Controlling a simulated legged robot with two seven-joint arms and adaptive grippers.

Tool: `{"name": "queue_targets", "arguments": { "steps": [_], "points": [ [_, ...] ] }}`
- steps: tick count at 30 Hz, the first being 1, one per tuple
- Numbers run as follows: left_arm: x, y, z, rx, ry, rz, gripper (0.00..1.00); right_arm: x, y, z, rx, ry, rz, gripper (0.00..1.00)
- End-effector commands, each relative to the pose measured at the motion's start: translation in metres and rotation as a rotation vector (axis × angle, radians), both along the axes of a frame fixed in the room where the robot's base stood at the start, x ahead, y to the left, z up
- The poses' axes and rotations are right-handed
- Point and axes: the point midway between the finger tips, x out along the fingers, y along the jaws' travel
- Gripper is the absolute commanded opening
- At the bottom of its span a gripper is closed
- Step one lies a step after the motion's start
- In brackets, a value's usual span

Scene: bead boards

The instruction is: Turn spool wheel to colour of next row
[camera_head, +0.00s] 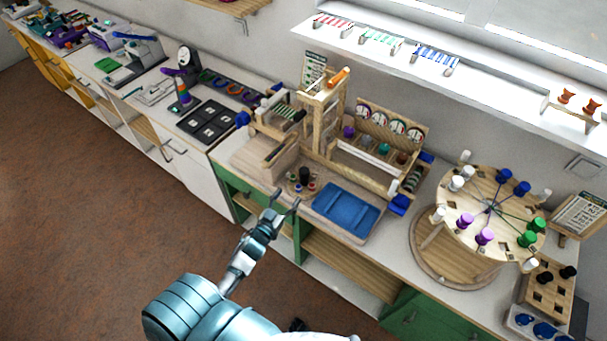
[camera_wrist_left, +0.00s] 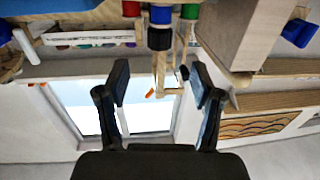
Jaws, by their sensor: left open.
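The spool wheel (camera_head: 482,204) is a round wooden disc on a round base at the right of the counter in the head view. White, blue, green and purple spools stand around its rim, with dark spokes at its hub. My left gripper (camera_head: 285,196) is open and empty in front of the counter, left of the wheel and apart from it. In the left wrist view its two dark fingers (camera_wrist_left: 158,80) are spread with nothing between them. The wheel cannot be made out in that view. My right gripper does not show.
A wooden loom (camera_head: 328,118) with a blue tray (camera_head: 345,207) stands left of the wheel. An instruction card (camera_head: 580,213) stands right of the wheel, and a wooden block (camera_head: 546,290) with black pegs is in front of it. The floor (camera_head: 90,220) at left is clear.

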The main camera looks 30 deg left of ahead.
Motion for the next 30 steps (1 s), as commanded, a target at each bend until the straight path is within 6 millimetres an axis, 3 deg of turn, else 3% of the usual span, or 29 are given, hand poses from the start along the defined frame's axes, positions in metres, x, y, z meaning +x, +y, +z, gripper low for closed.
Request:
{"name": "queue_targets", "arguments": {
  "steps": [9,15,28,29,30],
  "points": [
    [0.077,0.002,0.001,0.002,-0.002,-0.001,0.66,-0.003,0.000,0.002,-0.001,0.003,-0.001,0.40],
    [0.108,0.003,0.000,0.001,-0.001,-0.002,0.66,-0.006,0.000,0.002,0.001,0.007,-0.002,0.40],
    [0.120,0.004,0.000,0.001,-0.001,-0.002,0.66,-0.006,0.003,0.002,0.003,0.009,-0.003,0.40],
    [0.120,0.004,0.000,0.001,-0.001,-0.002,0.64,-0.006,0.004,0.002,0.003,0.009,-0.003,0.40],
    [0.120,0.004,0.000,0.001,-0.001,-0.002,0.54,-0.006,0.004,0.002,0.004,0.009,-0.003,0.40]
  ]
}}
